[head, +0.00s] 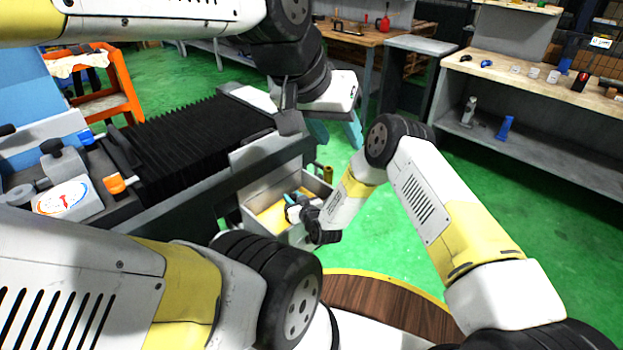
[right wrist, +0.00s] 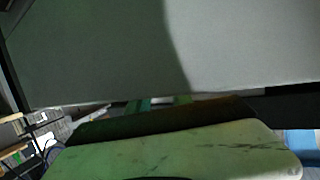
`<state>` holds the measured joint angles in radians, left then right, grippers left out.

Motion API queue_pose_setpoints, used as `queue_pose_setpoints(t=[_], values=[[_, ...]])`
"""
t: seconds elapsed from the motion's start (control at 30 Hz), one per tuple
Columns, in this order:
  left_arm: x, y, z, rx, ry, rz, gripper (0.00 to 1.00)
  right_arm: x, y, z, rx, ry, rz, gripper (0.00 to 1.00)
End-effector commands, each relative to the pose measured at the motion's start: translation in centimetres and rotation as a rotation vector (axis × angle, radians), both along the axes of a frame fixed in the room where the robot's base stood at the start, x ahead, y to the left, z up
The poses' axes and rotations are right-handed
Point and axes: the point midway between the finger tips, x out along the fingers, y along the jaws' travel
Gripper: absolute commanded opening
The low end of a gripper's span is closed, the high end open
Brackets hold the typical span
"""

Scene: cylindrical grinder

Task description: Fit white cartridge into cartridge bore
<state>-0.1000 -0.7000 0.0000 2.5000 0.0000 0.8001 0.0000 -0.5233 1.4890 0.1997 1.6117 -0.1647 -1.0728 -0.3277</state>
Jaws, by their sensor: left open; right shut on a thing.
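My left gripper (head: 335,132) is open and empty, in the air right of the machine's bellows, with its teal fingers pointing down. My right gripper (head: 293,206) is low at the metal tray (head: 252,222) beside the machine. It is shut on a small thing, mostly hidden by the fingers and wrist. A small pale patch shows at its fingertips, but I cannot tell whether it is the white cartridge. In the right wrist view a large grey surface fills the upper part, and only bits of green finger (right wrist: 140,105) show. I cannot make out the cartridge bore.
The grinder's black bellows (head: 190,130) and grey bed lie left. An orange-capped piece (head: 115,184) and a white dial housing (head: 68,199) stand on it. A yellow-floored tray lies below my right gripper. Open green floor (head: 420,190) is to the right, before a bench (head: 545,85).

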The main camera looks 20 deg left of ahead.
Motion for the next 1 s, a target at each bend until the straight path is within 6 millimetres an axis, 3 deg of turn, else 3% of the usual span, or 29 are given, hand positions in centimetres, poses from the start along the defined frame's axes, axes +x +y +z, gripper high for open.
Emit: queue_pose_setpoints(t=[0.33, 0.37, 0.5, 0.83, 1.0], values=[[0.0, 0.0, 0.0, 0.000, 0.000, 0.000, 0.45, 0.0, 0.0, -0.9, 0.000, 0.000, 0.000, 0.00], [0.0, 0.0, 0.0, 0.000, 0.000, 0.000, 0.45, 0.0, 0.0, -0.9, 0.000, 0.000, 0.000, 0.28], [0.0, 0.0, 0.0, 0.000, 0.000, 0.000, 0.45, 0.0, 0.0, -0.9, 0.000, 0.000, 0.000, 0.51], [0.0, 0.0, 0.0, 0.000, 0.000, 0.000, 0.45, -0.2, -0.2, -0.9, -0.001, 0.001, 0.000, 0.51], [0.0, 0.0, 0.0, 0.000, 0.000, 0.000, 0.45, -1.5, -1.7, -0.2, -0.001, 0.003, 0.001, 0.51]])
